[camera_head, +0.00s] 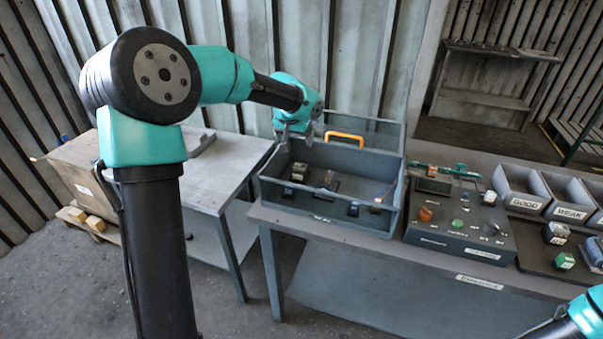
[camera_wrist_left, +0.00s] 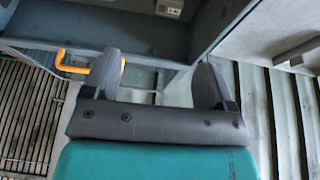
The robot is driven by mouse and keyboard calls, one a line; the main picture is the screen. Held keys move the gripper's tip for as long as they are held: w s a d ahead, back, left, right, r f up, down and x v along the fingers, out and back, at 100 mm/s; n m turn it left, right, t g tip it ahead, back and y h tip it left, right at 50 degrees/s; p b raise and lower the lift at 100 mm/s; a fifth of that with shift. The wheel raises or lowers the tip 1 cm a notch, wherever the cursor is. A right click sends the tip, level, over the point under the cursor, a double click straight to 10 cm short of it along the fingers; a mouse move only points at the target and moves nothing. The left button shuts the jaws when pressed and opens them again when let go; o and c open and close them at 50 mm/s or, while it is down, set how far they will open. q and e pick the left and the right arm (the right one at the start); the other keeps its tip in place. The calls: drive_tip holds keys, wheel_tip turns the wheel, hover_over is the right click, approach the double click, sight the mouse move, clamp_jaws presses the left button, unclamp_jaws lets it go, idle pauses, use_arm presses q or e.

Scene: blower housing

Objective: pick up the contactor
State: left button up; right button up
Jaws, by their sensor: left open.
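My left gripper (camera_head: 296,136) is open and empty above the back left of a grey open toolbox (camera_head: 325,212). Its two dark fingers stand wide apart in the left wrist view (camera_wrist_left: 160,82), with nothing between them. A small pale block (camera_head: 299,171), which may be the contactor, sits inside the box at the left, below and apart from the gripper. A pale block also shows at the top edge of the left wrist view (camera_wrist_left: 170,8), cut off by the frame. Other small parts lie in the box, too small to identify. My right gripper is outside the view.
The toolbox has an orange handle (camera_head: 344,138) at its back, right of my left gripper. A control panel (camera_head: 458,235) stands right of the box, with bins (camera_head: 521,190) marked GOOD and WEAK beyond. A grey side table (camera_head: 215,175) is left.

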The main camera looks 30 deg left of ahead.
use_arm(q)
drive_tip(key=shift+w+a+r, duration=0.1)
drive_tip(key=shift+a+r, duration=0.05)
drive_tip(key=shift+a, duration=0.4)
approach(300, 165)
drive_tip(key=x, duration=0.5)
drive_tip(key=shift+w+d, duration=0.15)
drive_tip(key=shift+s+x, duration=0.1)
drive_tip(key=shift+x, duration=1.2)
drive_tip(key=shift+s+x, duration=0.15)
drive_tip(key=shift+x, duration=1.1)
